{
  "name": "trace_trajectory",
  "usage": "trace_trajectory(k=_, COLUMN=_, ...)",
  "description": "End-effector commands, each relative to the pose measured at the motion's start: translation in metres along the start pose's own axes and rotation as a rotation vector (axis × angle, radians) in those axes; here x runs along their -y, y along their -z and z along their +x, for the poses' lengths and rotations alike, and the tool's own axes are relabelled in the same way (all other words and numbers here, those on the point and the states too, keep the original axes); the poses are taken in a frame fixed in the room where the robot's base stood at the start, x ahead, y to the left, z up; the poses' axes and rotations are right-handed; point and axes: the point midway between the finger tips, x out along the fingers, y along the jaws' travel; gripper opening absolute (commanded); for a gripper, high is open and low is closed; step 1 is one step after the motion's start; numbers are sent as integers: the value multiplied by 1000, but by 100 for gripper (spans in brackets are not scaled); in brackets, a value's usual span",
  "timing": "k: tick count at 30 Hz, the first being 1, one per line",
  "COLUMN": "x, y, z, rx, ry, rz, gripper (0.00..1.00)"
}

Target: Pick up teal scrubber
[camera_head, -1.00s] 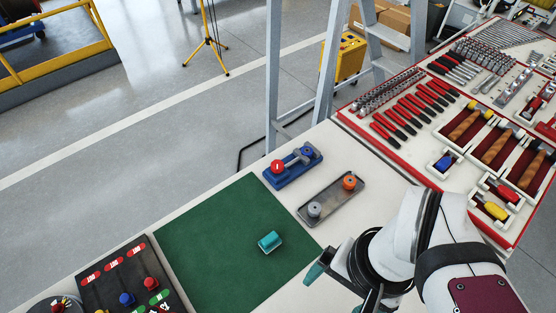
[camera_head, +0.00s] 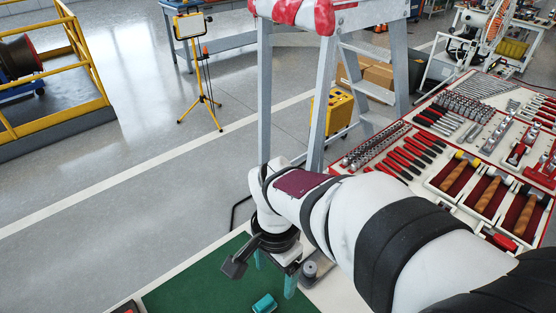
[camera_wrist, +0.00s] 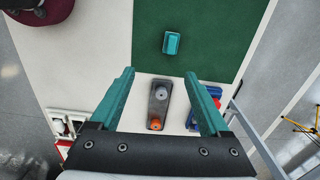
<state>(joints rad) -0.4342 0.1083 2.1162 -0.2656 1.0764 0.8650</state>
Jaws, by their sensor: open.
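The teal scrubber (camera_head: 264,303) is a small block lying on the green mat (camera_head: 190,290). In the wrist view the scrubber (camera_wrist: 172,43) lies on the mat's near part, beyond my fingertips and between their lines. My gripper (camera_wrist: 158,78) is open and empty, with teal fingers spread wide. In the head view my gripper (camera_head: 274,277) hangs above the mat's edge, its fingers pointing down, just above and behind the scrubber. It is apart from the scrubber.
A grey tray (camera_wrist: 157,108) with a grey knob (camera_wrist: 160,93) and an orange knob (camera_wrist: 156,126) lies below my fingers in the wrist view. A blue holder (camera_wrist: 193,119) is beside it. A red-edged tool board (camera_head: 440,150) fills the right. The mat around the scrubber is clear.

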Motion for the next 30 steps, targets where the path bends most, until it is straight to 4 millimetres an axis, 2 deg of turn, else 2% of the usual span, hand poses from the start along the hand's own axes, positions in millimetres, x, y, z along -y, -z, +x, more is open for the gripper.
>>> trace_trajectory(k=1, x=16, y=-4, z=10, rx=-7, ry=-7, rz=12, gripper=80)
trace_trajectory(k=2, x=24, y=-6, z=14, rx=-12, ry=-6, rz=24, gripper=80)
trace_trajectory(k=5, x=34, y=-8, z=30, rx=-19, ry=-6, rz=44, gripper=80)
trace_trajectory(k=12, x=31, y=-7, z=97, rx=-18, ry=-11, rz=49, gripper=80)
trace_trajectory(k=15, x=32, y=-6, z=116, rx=-18, ry=-8, rz=49, gripper=80)
trace_trajectory(k=19, x=30, y=-6, z=132, rx=-18, ry=-7, rz=49, gripper=80)
trace_trajectory(k=25, x=26, y=-5, z=170, rx=-18, ry=-8, rz=50, gripper=80)
trace_trajectory(k=30, x=27, y=-4, z=178, rx=-19, ry=-4, rz=49, gripper=80)
